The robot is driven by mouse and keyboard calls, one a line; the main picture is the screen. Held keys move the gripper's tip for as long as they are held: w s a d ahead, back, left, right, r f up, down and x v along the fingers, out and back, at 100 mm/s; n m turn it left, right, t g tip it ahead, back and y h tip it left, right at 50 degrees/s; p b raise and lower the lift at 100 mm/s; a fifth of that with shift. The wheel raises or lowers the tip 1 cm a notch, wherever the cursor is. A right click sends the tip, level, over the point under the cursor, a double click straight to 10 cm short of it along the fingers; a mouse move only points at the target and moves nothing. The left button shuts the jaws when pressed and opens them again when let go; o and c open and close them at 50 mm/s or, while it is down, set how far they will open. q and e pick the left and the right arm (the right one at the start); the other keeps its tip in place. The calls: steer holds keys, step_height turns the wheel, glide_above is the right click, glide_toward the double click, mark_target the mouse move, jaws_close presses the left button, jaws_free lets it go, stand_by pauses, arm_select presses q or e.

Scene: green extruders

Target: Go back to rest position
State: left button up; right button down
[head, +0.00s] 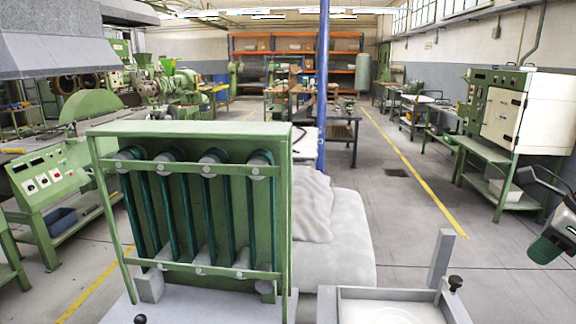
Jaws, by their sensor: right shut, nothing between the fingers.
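My right gripper (525,175) is at the right edge of the head view, dark, with a green and dark body part below it. It is shut and empty, held up in the air over the floor, and touches nothing that I can see. Part of it is cut off by the picture's edge. My left gripper is not in view.
A green metal frame (205,130) with several dark green upright tubes stands close in front, left of centre. A pale tray (328,306) is at the bottom right. A whitish covered sack (345,235) lies behind them. A green-and-white cabinet (530,112) stands at right; the aisle is clear.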

steer(key=w+a+f+m+t+y, duration=0.15)
steer(key=a+m+t+y, duration=0.5)
steer(key=a, duration=0.75)
steer(key=a+f+m+t+y, duration=0.3)
steer(key=a+m+t+y, duration=0.35)
steer(key=a, duration=0.85)
steer(key=s+d+f+m+g+h, duration=0.1)
steer(key=s+d+f+m+h, duration=0.3)
steer(key=f+m+h, duration=0.65)
steer(key=s+d+f+m+g+h, duration=0.1)
steer(key=s+d+f+m+h, duration=0.4)
steer(key=m, duration=0.9)
steer(key=s+a+f+m+g, duration=0.35)
steer(key=s+f+g, duration=0.85)
steer(key=s, duration=0.6)
step_height(320, 180, down, 28)
steer(key=b, duration=0.2)
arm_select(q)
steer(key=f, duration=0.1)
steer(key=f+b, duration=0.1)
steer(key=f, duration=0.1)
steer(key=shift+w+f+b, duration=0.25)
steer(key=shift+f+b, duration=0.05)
arm_select(e)
steer(key=s+d+f+g, duration=0.1)
steer(key=s+d+f, duration=0.2)
steer(key=s+f, duration=1.3)
steer(key=shift+s+f, duration=0.25)
steer(key=shift+f, duration=0.7)
